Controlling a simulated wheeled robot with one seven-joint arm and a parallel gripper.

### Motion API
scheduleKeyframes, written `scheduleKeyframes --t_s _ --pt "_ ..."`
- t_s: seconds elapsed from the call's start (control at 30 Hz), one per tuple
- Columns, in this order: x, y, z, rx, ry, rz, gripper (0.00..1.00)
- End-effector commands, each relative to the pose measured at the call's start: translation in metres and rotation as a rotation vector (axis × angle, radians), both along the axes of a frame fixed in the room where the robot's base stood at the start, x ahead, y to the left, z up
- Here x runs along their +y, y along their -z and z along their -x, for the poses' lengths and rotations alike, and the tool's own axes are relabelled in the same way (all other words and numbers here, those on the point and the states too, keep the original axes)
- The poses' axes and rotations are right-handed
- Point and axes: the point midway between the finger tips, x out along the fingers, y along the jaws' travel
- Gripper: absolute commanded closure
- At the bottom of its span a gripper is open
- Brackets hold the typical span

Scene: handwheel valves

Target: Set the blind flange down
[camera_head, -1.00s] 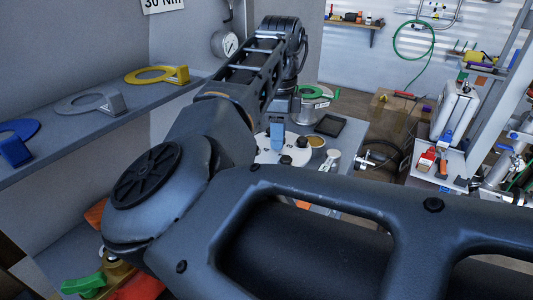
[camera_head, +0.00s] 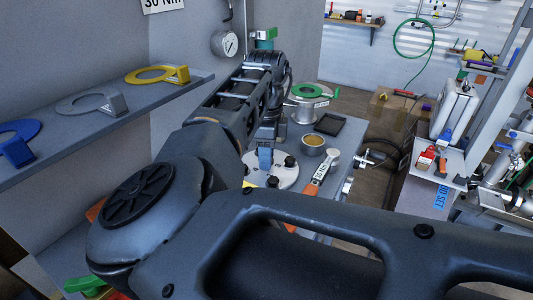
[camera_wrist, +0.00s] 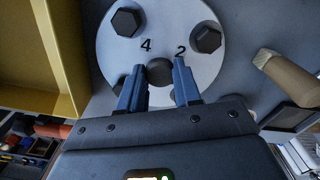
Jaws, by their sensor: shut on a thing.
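The blind flange (camera_head: 284,182) is a pale round disc with several black hex bolts, low over the bench in the head view. In the wrist view the flange (camera_wrist: 213,67) fills the upper middle, with the numbers 4 and 2 showing. My gripper (camera_wrist: 160,72) has its two blue fingers on either side of the dark central knob and is shut on it. In the head view my gripper (camera_head: 265,160) points down at the disc, and my arm hides part of it. I cannot tell whether the flange touches the surface beneath.
A torque wrench (camera_head: 322,173) with an orange handle lies right of the flange. A round tin (camera_head: 313,146), a black tray (camera_head: 330,124) and a green handwheel (camera_head: 308,91) stand behind. A shelf (camera_head: 96,126) with coloured rings runs along the left wall.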

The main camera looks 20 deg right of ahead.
Motion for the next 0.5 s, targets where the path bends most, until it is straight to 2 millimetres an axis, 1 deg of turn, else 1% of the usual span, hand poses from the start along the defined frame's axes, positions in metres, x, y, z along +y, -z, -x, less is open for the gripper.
scheduleKeyframes --t_s 0.07,0.1,0.33,0.37,0.5 --pt "-0.0003 0.0011 -0.0003 -0.001 0.000 0.001 1.00" --pt "-0.0002 0.0024 0.0000 0.000 0.000 0.000 0.65" --pt "-0.0002 0.0020 0.0000 0.000 0.000 0.000 0.43" --pt "-0.0002 0.0020 0.0000 0.000 0.000 0.000 0.41" --pt "-0.0002 0.0020 0.0000 0.000 0.000 0.000 0.41"
